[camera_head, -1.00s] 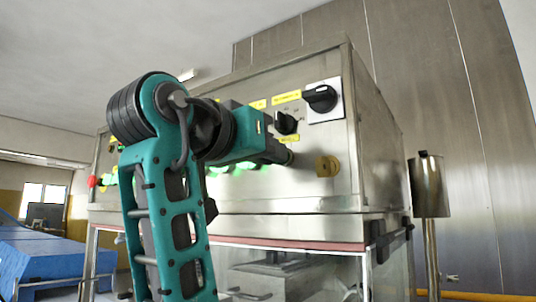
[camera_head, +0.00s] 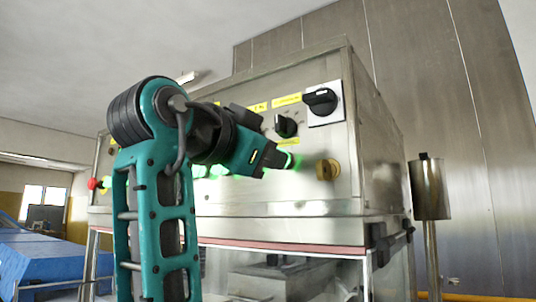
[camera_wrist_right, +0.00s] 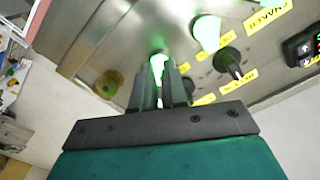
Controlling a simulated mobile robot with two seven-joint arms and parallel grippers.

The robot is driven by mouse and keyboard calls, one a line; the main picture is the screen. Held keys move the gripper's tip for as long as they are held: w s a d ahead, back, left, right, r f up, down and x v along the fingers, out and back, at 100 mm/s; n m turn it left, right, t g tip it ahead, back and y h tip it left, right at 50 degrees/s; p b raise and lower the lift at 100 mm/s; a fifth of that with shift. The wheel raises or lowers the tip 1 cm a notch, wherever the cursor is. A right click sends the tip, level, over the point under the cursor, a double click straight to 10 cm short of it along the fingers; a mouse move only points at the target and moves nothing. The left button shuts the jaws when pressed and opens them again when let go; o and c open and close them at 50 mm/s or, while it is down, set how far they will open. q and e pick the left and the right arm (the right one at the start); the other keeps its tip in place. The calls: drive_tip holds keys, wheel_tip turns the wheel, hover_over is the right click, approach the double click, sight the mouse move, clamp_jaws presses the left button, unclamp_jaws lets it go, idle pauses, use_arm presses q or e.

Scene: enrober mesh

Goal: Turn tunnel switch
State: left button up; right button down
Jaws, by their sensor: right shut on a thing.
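My right gripper (camera_head: 277,158) is at the front of the steel control panel, its jaw block tilted. It is shut on a green-lit switch (camera_head: 290,160), the rightmost in its row. In the right wrist view, the two dark fingers (camera_wrist_right: 160,88) stand on either side of this glowing switch (camera_wrist_right: 158,64). Its lower part is hidden between the fingers, and I cannot read a label that names it as the tunnel switch. My left gripper is not in view.
A black knob (camera_head: 286,125) and a large black rotary switch (camera_head: 321,100) sit above the gripper. A brass-coloured fitting (camera_head: 327,169) is close on the right. More green-lit switches (camera_head: 218,171) lie to the left. A red button (camera_head: 92,183) is at the panel's far left.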

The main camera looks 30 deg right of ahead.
idle(0.4)
drive_tip(key=c, duration=1.2)
unclamp_jaws()
drive_tip(key=shift+o, duration=0.2)
